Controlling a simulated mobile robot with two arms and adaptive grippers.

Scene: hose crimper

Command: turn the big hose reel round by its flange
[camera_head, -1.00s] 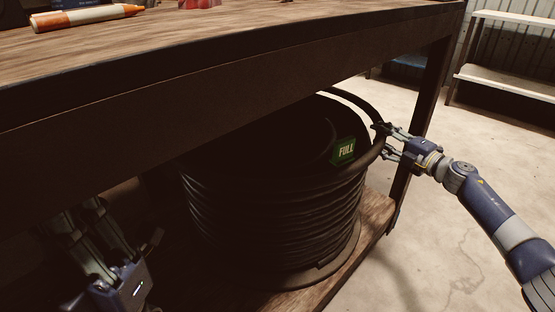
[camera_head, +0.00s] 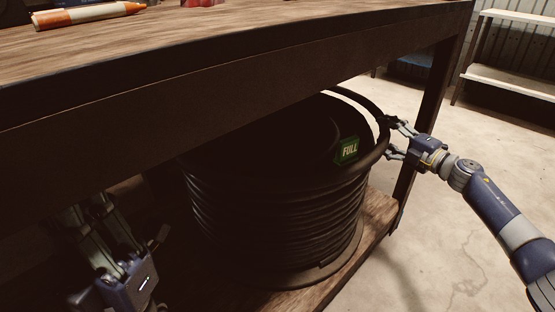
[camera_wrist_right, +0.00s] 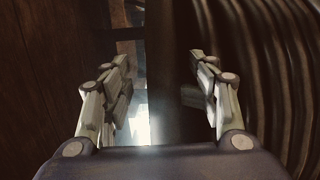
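The big hose reel (camera_head: 275,225) stands upright under the workbench, wound with dark hose. Its dark top flange (camera_head: 250,150) carries a green "FULL" tag (camera_head: 348,150) near the right side. My right gripper (camera_head: 388,138) is at the flange's right edge. In the right wrist view, the fingers (camera_wrist_right: 158,85) are apart, with a dark band, apparently the flange (camera_wrist_right: 165,60), between them. The band is close to the right finger, with a gap to the left one; hose coils (camera_wrist_right: 280,70) fill the right side. My left gripper (camera_head: 85,215) is in shadow left of the reel, its fingers apart and empty.
The workbench top (camera_head: 230,30) overhangs the reel. A bench leg (camera_head: 430,120) stands beside my right gripper. The reel rests on a wooden lower shelf (camera_head: 375,215). An orange marker (camera_head: 90,15) lies on top. Open floor (camera_head: 470,240) is on the right; a rack (camera_head: 510,85) stands behind.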

